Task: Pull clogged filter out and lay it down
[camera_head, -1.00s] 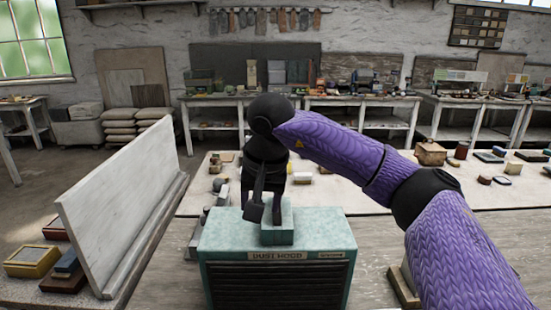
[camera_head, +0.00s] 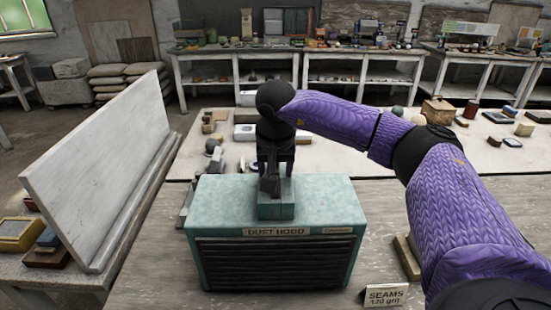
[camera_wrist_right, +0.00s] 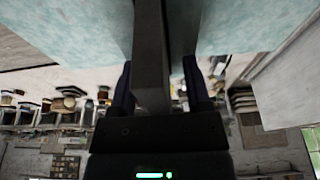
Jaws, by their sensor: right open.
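The teal dust hood (camera_head: 330,205) stands on the workbench, with a dark louvred front and a "DUST HOOD" label. A small raised teal block (camera_head: 283,212) sits on its top. My right gripper (camera_head: 270,182) points down at this block from above; its fingers partly hide the block. In the right wrist view, its two fingers (camera_wrist_right: 158,85) are apart on either side of a dark upright bar (camera_wrist_right: 150,45). I cannot tell whether this bar is part of the clogged filter. No filter can be clearly made out elsewhere. My left gripper is out of view.
A pale upright board (camera_head: 95,175) stands at the left, by several small boxes (camera_head: 20,233). A "SEAMS 120 grit" card (camera_head: 384,296) is at the front right. Small items lie on the pale table (camera_head: 400,165) behind. Bare bench (camera_head: 385,215) shows right of the hood.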

